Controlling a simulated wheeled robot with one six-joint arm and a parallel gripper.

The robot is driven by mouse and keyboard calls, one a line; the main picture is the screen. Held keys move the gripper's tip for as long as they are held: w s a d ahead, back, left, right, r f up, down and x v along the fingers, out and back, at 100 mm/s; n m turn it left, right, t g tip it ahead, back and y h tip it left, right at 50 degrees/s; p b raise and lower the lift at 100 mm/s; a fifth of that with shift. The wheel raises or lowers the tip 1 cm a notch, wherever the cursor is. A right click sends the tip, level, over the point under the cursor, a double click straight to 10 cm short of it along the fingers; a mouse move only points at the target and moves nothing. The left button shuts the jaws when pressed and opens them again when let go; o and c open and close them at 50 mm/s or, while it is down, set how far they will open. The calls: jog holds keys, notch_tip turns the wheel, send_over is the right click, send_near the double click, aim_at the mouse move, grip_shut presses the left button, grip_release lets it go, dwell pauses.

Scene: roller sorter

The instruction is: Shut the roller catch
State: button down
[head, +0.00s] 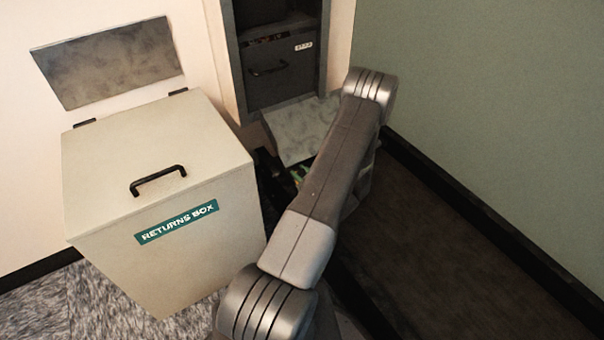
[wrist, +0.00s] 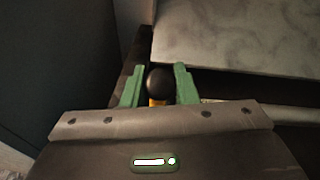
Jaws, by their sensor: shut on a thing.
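My gripper (wrist: 160,72) shows in the wrist view with its two green fingers on either side of a round black knob (wrist: 159,82). The knob sits on a short yellow stem, and the fingers are shut on it. I take it to be the handle of the roller catch, but the rest of the catch is hidden behind the front edge of my gripper. In the head view my arm covers most of this spot. Only a bit of green shows beside the arm, below a pale mottled plate (head: 300,128).
The same plate (wrist: 240,35) fills the upper right of the wrist view. A beige returns box (head: 160,180) with a black handle stands left of my arm. Behind is a dark cabinet (head: 283,75) with a handled drawer. A green wall (head: 500,110) bounds the right side.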

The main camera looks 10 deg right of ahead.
jog(key=w+g+p, duration=0.1)
jog(key=g, duration=0.1)
jog(key=w+g+h+p, duration=0.1)
jog(key=g, duration=0.1)
jog(key=shift+w+a+r+h+p, duration=0.1)
jog(key=shift+a+h+p, duration=0.2)
jog(key=shift+a, duration=0.1)
jog(key=shift+w+a+f+g+h+p, duration=0.1)
jog(key=shift+w+f+g+h+p, duration=0.2)
jog(key=shift+g+p, duration=0.75)
jog(key=shift+w+f+g+p, duration=0.25)
jog(key=shift+w+g+p, duration=0.15)
jog(key=shift+p, duration=0.45)
jog(key=shift+f, duration=0.1)
jog(key=c, duration=1.1)
grip_release()
jog(key=shift+c, duration=0.2)
jog(key=shift+s, duration=0.1)
jog(key=p+v, duration=0.2)
jog(key=v, duration=1.1)
jog(key=shift+s+a+r, duration=0.15)
jog(key=shift+s+r, duration=0.05)
jog(key=shift+r, duration=0.25)
